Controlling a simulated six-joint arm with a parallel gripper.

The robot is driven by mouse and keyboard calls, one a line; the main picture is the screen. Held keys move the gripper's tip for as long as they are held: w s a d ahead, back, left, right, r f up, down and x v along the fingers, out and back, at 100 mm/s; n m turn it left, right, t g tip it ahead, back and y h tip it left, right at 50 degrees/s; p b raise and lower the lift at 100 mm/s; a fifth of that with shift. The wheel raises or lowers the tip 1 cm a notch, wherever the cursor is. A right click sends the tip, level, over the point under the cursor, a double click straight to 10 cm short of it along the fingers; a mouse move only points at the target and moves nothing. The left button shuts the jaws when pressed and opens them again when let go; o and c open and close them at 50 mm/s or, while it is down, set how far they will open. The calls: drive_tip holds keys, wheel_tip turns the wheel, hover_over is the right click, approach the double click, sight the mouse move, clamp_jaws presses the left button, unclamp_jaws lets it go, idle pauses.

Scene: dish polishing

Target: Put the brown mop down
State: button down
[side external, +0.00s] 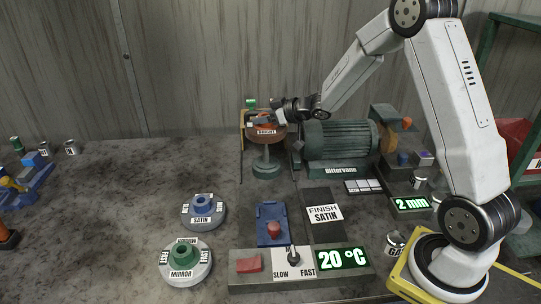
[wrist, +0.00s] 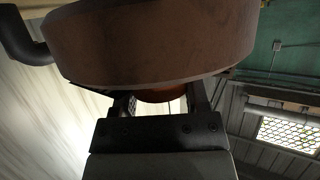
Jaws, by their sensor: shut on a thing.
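The brown mop (side external: 268,136) is a thick brown disc with an orange-red hub and a white label. In the side view it is level, at the top of a green stand (side external: 266,170) left of the motor. I cannot tell whether it rests on the stand. My gripper (side external: 265,120) reaches it from the right. In the wrist view the mop (wrist: 150,45) fills the top of the picture, and the fingers (wrist: 158,104) close on its orange hub, partly hidden by the disc.
A green motor (side external: 340,140) stands just right of the mop. Two pale mops, one with a blue hub (side external: 203,208) and one with a green hub (side external: 185,267), lie at front left. A control panel (side external: 300,268) is at the front.

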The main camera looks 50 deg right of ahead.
hover_over(265, 153)
drive_tip(key=shift+w+d+f, duration=0.1)
drive_tip(key=shift+w+f, duration=0.05)
drive_tip(key=shift+f, duration=0.65)
drive_tip(key=shift+w+d+f, duration=0.15)
drive_tip(key=shift+f, duration=0.7)
drive_tip(key=shift+w+d+f, duration=0.1)
drive_tip(key=shift+w+f, duration=0.05)
drive_tip(key=shift+f, duration=0.65)
drive_tip(key=shift+f, duration=0.1)
drive_tip(key=shift+f, duration=2.2)
drive_tip(key=shift+f, duration=0.2)
drive_tip(key=shift+c, duration=0.4)
unclamp_jaws()
drive_tip(key=shift+s, duration=0.1)
